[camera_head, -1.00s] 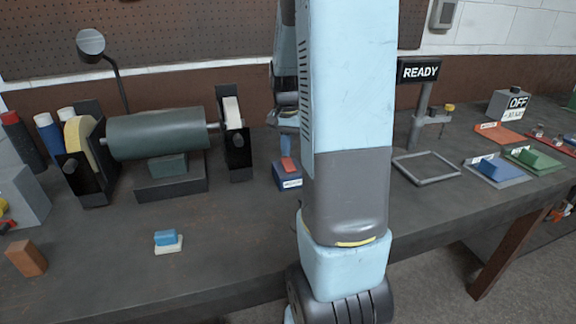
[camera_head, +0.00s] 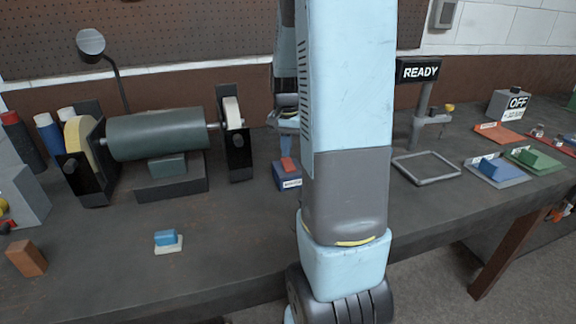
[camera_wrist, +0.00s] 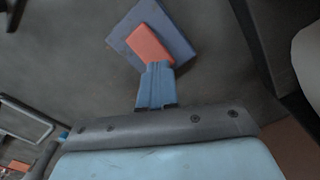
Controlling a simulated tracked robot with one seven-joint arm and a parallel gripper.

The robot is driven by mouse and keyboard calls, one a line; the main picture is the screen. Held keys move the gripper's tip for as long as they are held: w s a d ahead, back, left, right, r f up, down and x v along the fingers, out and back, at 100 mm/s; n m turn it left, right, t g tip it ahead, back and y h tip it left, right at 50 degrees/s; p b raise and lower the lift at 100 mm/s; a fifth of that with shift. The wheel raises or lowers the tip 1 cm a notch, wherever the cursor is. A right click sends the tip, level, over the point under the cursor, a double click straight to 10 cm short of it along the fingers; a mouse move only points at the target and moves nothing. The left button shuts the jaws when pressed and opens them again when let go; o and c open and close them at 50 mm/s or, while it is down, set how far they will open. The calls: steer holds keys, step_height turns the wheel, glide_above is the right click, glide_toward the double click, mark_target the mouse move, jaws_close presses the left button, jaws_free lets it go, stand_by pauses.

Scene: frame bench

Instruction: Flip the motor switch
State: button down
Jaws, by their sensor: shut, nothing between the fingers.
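The motor switch is a small blue-grey box (camera_head: 291,183) with a red rocker (camera_head: 286,164) on top, right of the grinder on the bench. In the wrist view the box (camera_wrist: 175,22) lies at the top centre, with its red rocker (camera_wrist: 146,42) facing the camera. My gripper (camera_wrist: 157,68) is shut and empty, its blue fingertips overlapping the near end of the rocker. I cannot tell whether they touch it.
The bench grinder (camera_head: 160,133) stands left of the switch. A READY sign (camera_head: 418,70) and a square frame (camera_head: 427,167) are to the right. An OFF sign (camera_head: 517,102) is farther right. A blue-and-white block (camera_head: 168,242) and an orange block (camera_head: 27,258) lie at the front left.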

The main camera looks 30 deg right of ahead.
mark_target(286, 160)
steer(key=shift+f, duration=0.75)
stand_by(0.5)
steer(key=shift+r, duration=3.5)
steer(key=shift+s+a+r, duration=0.1)
steer(key=shift+a+r, duration=0.1)
steer(key=s+a+r+n+t, duration=0.2)
steer(key=s+a+r+n, duration=0.2)
steer(key=s+a, duration=0.5)
steer(key=s+a+r+n+t, duration=0.3)
steer(key=s+a+r+n, duration=0.2)
steer(key=s+a, duration=0.4)
steer(key=shift+s+r+t, duration=0.3)
steer(key=shift+s+r, duration=0.05)
steer(key=shift+r, duration=0.45)
